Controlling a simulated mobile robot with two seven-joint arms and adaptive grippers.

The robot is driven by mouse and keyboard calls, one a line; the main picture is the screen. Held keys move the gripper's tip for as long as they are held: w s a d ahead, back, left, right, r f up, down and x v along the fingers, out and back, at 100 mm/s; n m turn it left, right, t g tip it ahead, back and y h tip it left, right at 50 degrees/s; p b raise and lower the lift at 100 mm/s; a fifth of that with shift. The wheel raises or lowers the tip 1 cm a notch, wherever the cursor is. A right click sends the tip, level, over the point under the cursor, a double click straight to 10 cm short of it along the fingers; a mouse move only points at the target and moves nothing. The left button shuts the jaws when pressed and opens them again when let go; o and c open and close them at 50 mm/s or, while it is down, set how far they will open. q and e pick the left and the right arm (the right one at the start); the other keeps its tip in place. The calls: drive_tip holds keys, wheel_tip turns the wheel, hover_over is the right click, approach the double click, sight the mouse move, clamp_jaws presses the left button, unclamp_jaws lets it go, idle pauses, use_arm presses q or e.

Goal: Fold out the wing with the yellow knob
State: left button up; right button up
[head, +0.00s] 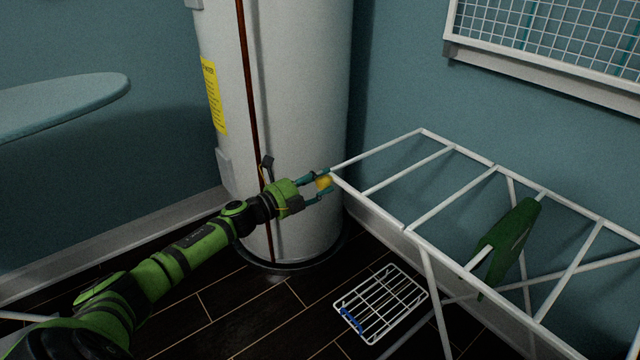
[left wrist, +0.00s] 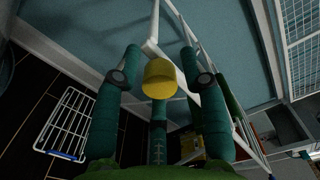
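The white drying rack (head: 408,229) stands at the right in the head view. Its near-left wing (head: 375,148) sticks out toward the water heater, looking about level with the rack's top. The yellow knob (head: 324,183) is at the wing's outer corner. My left gripper (head: 322,182) is at the knob, with one finger on each side. In the left wrist view the yellow knob (left wrist: 160,80) sits between the two fingers, with narrow gaps seeming to show beside it. Whether the fingers touch it is unclear. My right gripper is not in view.
A white water heater (head: 290,110) stands just behind my left gripper. A green cloth (head: 508,245) hangs on the rack. A small white wire rack (head: 383,303) with a blue part lies on the dark floor. An ironing board (head: 60,102) is at the left, and a wall grid (head: 550,30) is upper right.

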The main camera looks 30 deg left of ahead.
use_arm(q)
drive_tip(key=shift+a, duration=0.1)
drive_tip(key=shift+s, duration=0.25)
drive_tip(key=v, duration=1.1)
drive_tip(key=shift+s+a, duration=0.2)
drive_tip(key=shift+s, duration=0.1)
drive_tip(key=shift+r, duration=0.1)
